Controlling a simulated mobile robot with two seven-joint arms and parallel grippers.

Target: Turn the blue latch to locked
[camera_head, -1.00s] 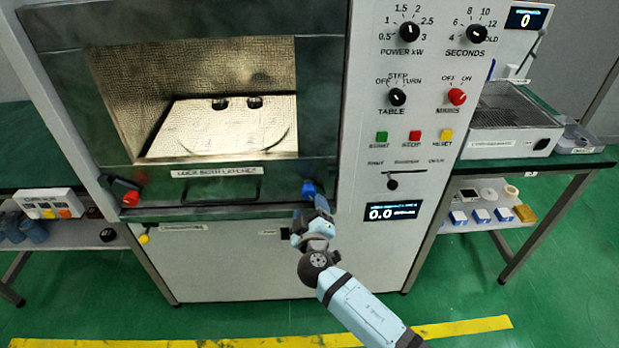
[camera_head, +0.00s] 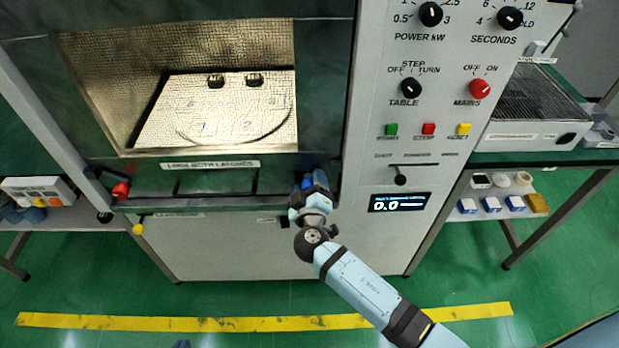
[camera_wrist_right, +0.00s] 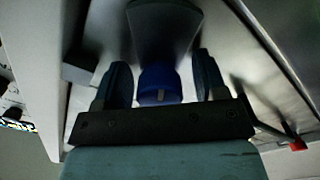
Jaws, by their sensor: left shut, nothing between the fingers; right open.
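The blue latch (camera_head: 307,183) is at the lower right corner of the microwave door, partly hidden by my right gripper (camera_head: 310,190). In the right wrist view the blue latch knob (camera_wrist_right: 160,84) sits between the two dark fingers of my right gripper (camera_wrist_right: 160,82). The fingers are open, one on each side of the knob, with a gap visible on both sides. A grey lever plate (camera_wrist_right: 163,28) extends beyond the knob. I cannot read whether the latch is at locked. My left gripper is not visible.
A red latch (camera_head: 121,190) is at the door's lower left, and a label (camera_head: 210,164) lies between the latches. The control panel (camera_head: 428,155) with knobs and buttons is to the right. Side tables stand left and right. The floor in front is clear.

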